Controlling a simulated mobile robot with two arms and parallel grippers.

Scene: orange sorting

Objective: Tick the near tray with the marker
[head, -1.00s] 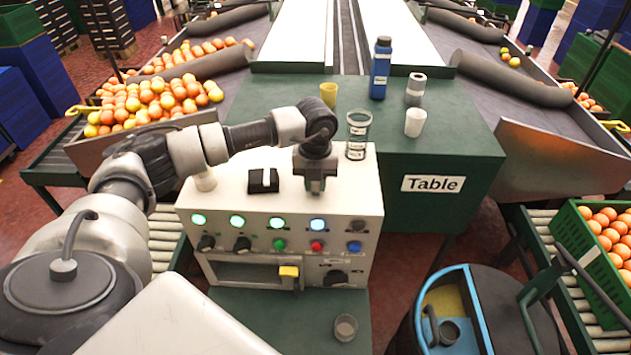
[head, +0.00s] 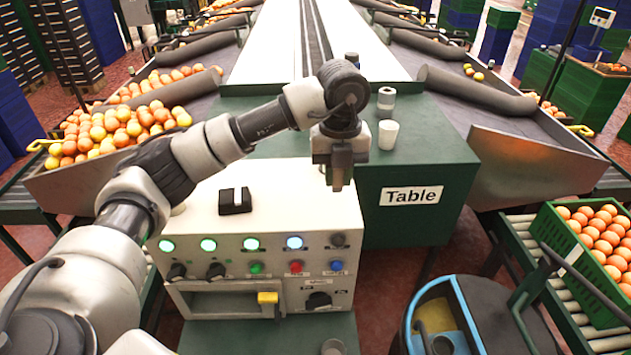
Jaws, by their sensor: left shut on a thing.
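My left gripper (head: 338,182) hangs fingers down over the back right part of the white control box. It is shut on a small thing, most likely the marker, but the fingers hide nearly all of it. The clearest tray in view is a green crate (head: 566,268) full of oranges, on rollers at the right. My gripper is well away from it. I cannot tell whether it is the near tray. My right gripper is not in view.
The control box (head: 200,212) with lit buttons stands below my left arm, with a black slotted block (head: 235,201) on top. The green table (head: 430,150) carries a white cup (head: 388,134) and a grey-white container (head: 386,101). A blue-rimmed bin (head: 408,318) stands at front right.

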